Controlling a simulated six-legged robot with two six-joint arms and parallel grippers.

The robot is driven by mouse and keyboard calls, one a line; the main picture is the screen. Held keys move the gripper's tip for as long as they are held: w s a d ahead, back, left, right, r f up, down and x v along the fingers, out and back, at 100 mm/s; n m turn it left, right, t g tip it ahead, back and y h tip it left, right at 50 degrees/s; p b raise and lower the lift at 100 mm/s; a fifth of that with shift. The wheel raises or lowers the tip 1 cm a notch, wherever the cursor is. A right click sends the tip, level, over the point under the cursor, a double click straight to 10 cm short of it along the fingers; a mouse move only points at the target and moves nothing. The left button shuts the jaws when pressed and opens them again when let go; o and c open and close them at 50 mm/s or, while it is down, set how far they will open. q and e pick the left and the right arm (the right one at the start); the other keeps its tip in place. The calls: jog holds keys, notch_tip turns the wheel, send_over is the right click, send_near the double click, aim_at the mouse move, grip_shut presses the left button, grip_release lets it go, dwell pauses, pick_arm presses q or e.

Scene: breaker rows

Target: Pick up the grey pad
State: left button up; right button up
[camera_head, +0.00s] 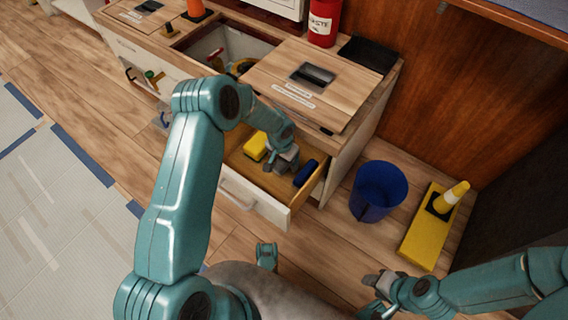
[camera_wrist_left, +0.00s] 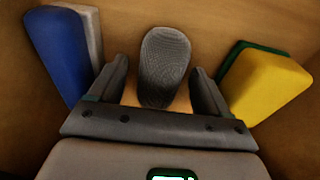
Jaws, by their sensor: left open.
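The grey pad (camera_wrist_left: 165,60) has a ribbed, rounded top and stands in the open drawer (camera_head: 235,160). In the left wrist view it lies between the two fingers of my left gripper (camera_wrist_left: 158,68). The gripper is open, with a small gap on each side of the pad. In the head view my left gripper (camera_head: 284,160) reaches down into the drawer and hides most or all of the pad. My right gripper (camera_head: 374,286) is low at the right, away from the drawer, and its jaws are unclear.
A yellow-topped sponge with a green layer (camera_wrist_left: 265,85) and a blue-and-white one (camera_wrist_left: 62,50) flank the pad. The drawer walls are close around. A blue bin (camera_head: 378,190) and a yellow block with a cone (camera_head: 428,230) stand on the floor at the right.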

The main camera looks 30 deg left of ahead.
pick_arm(q)
jog(key=shift+r, duration=0.1)
jog(key=c, duration=1)
jog(key=shift+c, duration=0.2)
